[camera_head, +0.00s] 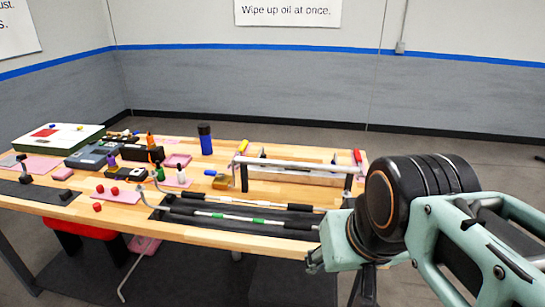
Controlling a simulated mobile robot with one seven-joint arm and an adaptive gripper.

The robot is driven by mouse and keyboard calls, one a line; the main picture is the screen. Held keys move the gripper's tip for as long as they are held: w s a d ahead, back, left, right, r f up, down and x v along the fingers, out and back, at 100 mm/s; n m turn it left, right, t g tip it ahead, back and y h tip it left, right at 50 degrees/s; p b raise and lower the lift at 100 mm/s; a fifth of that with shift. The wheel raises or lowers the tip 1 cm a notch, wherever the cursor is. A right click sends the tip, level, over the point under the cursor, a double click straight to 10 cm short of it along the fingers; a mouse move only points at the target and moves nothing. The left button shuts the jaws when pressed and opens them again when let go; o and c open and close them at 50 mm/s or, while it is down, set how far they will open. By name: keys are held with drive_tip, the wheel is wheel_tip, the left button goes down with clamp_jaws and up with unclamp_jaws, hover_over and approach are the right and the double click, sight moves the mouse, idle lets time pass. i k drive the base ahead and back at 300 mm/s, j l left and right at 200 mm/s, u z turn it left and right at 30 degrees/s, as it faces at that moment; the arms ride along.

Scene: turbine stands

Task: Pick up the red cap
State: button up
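Several small red pieces lie at the left of the wooden table; I cannot tell which is the red cap. Two red pieces (107,189) sit close together near a pink mat. One more red piece (97,207) lies nearer the front edge, in front of them. My arm fills the right side of the view. My gripper (366,287) is partly visible below the mint-coloured wrist, at the table's front right, far from the red pieces. The arm and frame edge hide much of it, so its opening does not show.
A red stool (85,228) stands below.

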sight(115, 190)
drive_tip(key=u, duration=1.25)
drive_tip(key=i+z, duration=0.1)
drive_tip(key=z, duration=0.35)
drive_tip(key=i+j+z, duration=0.1)
drive_tip(key=z, duration=0.35)
drive_tip(key=i+j+z, duration=0.5)
drive_tip(key=j, duration=0.2)
drive_tip(key=i+j, duration=0.15)
drive_tip(key=j, duration=0.2)
drive_tip(key=i+j+z, duration=0.1)
drive_tip(key=j, duration=0.25)
drive_tip(key=i+j, duration=0.1)
drive_tip(key=j, duration=0.3)
drive_tip(key=i+j+z, duration=0.1)
drive_tip(key=j, duration=0.25)
